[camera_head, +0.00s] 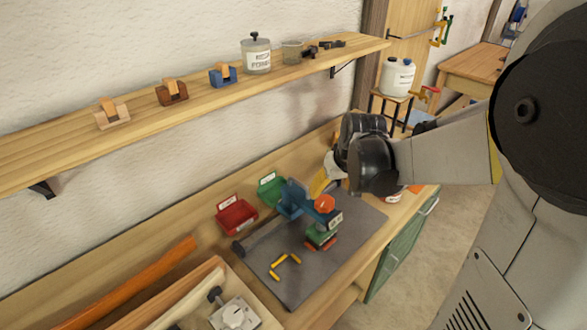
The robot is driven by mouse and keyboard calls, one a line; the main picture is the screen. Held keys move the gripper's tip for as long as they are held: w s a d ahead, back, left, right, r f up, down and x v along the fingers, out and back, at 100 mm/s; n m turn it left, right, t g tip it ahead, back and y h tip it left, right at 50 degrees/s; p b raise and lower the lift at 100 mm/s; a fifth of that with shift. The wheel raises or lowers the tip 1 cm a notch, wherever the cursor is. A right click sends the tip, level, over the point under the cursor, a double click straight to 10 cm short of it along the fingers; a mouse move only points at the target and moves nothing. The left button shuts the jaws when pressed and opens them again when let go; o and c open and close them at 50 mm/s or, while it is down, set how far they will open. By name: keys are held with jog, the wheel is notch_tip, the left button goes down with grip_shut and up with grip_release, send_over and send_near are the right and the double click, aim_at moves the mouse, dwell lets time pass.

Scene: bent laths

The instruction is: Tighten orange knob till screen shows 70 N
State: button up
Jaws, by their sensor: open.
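The orange knob (324,204) sits on top of a blue clamp-like device (291,198) standing on the grey mat. A small pale screen (335,219) is beside the knob; its reading is too small to make out. Below the knob is a green and orange block (320,237). My gripper (322,182) is behind and above the knob, apart from it as far as I can see. It is open, and my dark wrist hides much of it. I see nothing held in it.
A grey mat (270,272) carries a dark bar and small yellow pieces (284,266). Red (236,217) and green (270,190) bins stand by the wall. A shelf (60,140) overhangs at the upper left. An orange bent lath (135,285) lies at the lower left.

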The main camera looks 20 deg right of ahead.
aim_at(325, 201)
jog(key=b+x, duration=0.2)
jog(key=x, duration=0.7)
jog(key=shift+w+f, duration=0.1)
jog(key=shift+f, duration=0.1)
jog(key=c, duration=1.2)
